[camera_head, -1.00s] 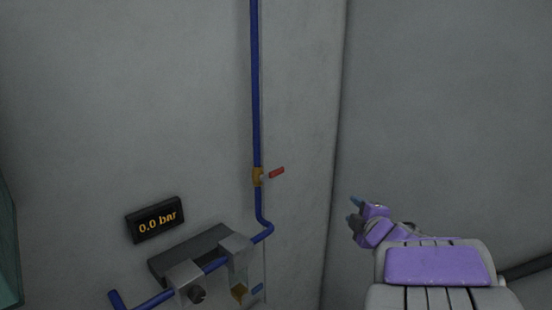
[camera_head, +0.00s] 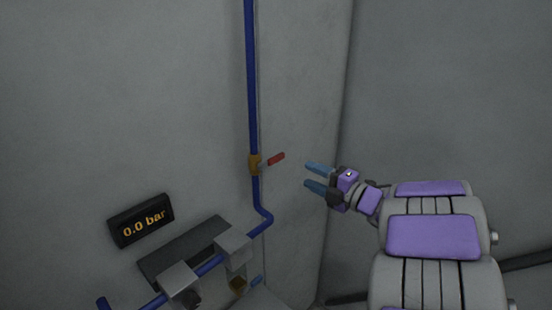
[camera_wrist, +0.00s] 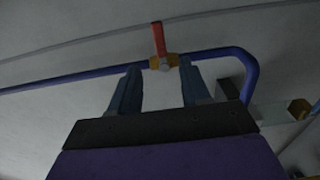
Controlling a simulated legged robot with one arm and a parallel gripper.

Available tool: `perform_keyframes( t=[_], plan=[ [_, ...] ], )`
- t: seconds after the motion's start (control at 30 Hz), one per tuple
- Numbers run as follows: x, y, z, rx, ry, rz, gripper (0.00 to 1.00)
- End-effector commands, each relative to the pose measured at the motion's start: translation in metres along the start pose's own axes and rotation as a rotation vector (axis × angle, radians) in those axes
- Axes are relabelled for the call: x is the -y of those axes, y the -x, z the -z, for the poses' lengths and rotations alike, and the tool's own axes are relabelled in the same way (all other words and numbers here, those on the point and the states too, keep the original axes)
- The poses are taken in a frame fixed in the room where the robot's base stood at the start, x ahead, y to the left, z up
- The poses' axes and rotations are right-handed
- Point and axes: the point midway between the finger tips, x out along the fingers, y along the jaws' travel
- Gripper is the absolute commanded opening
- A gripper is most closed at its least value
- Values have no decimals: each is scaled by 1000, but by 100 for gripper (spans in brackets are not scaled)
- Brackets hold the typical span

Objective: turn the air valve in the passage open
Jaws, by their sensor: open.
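The air valve (camera_head: 254,165) is a brass body on a vertical blue pipe, with a red lever (camera_head: 276,159) that sticks out sideways to the right, across the pipe. My gripper (camera_head: 317,178) is open and empty, to the right of the lever, its blue fingertips pointing left at it with a gap between. In the wrist view the brass valve (camera_wrist: 164,61) and red lever (camera_wrist: 158,39) show just beyond and between the two spread fingers (camera_wrist: 155,88). Nothing is held.
A black display (camera_head: 141,221) reads 0.0 bar at the lower left. Below the valve, the blue pipe (camera_head: 264,217) bends into grey blocks (camera_head: 234,246) on a dark plate. A second brass fitting with a blue lever (camera_head: 256,281) sits lower. The wall corner lies behind my gripper.

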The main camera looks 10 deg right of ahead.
Motion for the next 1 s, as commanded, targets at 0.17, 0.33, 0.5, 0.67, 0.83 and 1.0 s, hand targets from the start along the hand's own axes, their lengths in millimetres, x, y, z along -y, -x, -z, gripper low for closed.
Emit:
perform_keyframes(
  t=[0.17,0.33,0.5,0.67,0.83,1.0],
  plan=[
    [0,-34,1,-5,-2,-2,47],
    [-1,-66,2,-4,0,-3,47],
    [0,-98,2,-3,-2,-1,47],
    [-1,-119,0,0,0,-1,47],
    [0,-131,0,1,-2,-1,47],
    [0,-134,0,2,-1,0,47]
  ],
)
